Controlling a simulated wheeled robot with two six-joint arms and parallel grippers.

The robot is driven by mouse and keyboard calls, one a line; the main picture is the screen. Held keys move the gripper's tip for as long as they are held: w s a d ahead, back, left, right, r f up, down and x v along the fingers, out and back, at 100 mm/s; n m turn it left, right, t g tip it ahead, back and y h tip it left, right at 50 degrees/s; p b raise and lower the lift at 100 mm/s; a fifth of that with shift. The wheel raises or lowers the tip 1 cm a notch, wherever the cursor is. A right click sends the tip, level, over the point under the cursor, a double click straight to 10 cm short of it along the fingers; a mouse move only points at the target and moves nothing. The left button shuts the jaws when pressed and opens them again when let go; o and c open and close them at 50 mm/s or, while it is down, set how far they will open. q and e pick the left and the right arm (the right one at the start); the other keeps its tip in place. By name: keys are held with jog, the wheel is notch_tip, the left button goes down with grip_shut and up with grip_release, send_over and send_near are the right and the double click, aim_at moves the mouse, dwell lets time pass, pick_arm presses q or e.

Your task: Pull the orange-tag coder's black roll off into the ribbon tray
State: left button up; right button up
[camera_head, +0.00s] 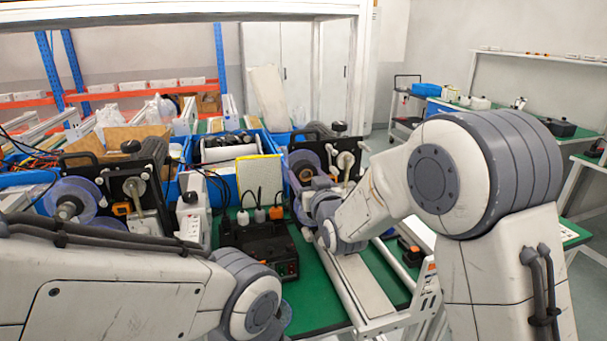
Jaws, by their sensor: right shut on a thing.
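Two black coders stand on the green bench. The left coder (152,178) has a translucent purple disc (88,195) and a small orange patch (121,209). The right coder (347,161) also has a purple disc (298,160), with a brownish core. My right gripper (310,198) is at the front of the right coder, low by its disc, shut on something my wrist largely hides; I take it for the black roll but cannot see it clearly. My left forearm crosses the lower left; its gripper is out of sight. A blue bin (203,178) holds dark rolls; I cannot tell whether it is the ribbon tray.
A black box with knobs (262,242) stands on the green bench between my arms, with a yellow-edged panel (260,182) behind it. A white rail (362,290) runs along the bench at right. More blue bins and cables crowd the left.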

jog(key=shift+b+v, duration=0.8)
jog(key=shift+v, duration=1.5)
